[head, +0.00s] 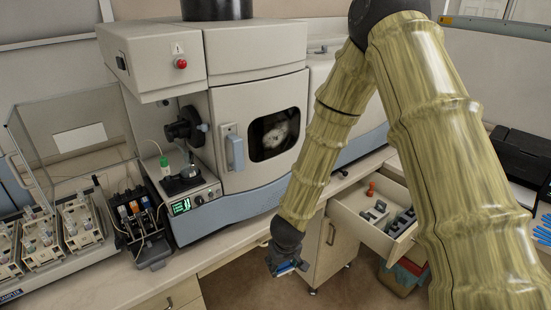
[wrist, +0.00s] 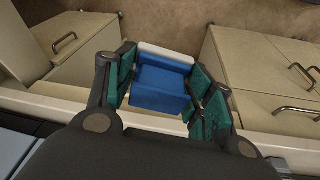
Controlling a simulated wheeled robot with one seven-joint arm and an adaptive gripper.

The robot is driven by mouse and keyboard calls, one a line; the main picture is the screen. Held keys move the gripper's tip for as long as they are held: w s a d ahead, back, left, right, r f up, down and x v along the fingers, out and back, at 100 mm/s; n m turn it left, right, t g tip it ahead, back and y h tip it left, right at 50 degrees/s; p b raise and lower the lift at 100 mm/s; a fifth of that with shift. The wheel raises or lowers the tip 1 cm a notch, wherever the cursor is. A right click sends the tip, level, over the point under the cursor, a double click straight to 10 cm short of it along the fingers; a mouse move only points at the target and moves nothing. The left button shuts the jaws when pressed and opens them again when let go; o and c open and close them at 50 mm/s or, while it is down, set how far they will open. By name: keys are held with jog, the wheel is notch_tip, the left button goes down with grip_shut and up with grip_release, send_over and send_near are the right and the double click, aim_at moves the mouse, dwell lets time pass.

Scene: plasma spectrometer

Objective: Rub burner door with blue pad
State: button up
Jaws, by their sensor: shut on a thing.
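The burner door (head: 290,92) is the pale grey front panel of the spectrometer, with a dark rounded window (head: 274,134) and a blue-grey handle (head: 235,152) at its left. The door looks closed. My gripper (head: 286,266) is low in front of the bench edge, below and apart from the door. In the wrist view, my gripper (wrist: 163,92) is shut on a blue pad (wrist: 159,88) with a whitish strip (wrist: 168,53) along its far side. The green finger pads hold it from both sides. In the head view the pad is small and partly hidden by the gripper.
An open drawer (head: 343,213) with small parts inside juts out right of my gripper. Room in front of the bench around my gripper looks free.

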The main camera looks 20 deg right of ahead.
jog(key=w+d+r+n+t+h+b, duration=0.1)
jog(key=w+d+r+n+t+h, duration=0.1)
jog(key=w+d+r+n, duration=0.4)
jog(key=n+t+y+b, duration=0.3)
jog(key=n+t+y, duration=0.85)
jog(key=n, duration=0.65)
send_near(261, 142)
jog(key=shift+g+y, duration=0.75)
jog(key=shift+g, duration=0.2)
jog(key=shift+r+p+x, duration=0.2)
jog(key=shift+p+x, duration=0.1)
jog(key=shift+x, duration=0.85)
jog(key=shift+r+p+x, duration=0.25)
jog(key=shift+x, duration=0.85)
jog(key=shift+w, duration=0.15)
jog(key=shift+w+a+b, duration=0.3)
jog(key=shift+w+b, duration=0.05)
jog(key=shift+w, duration=0.55)
jog(key=shift+d, duration=0.2)
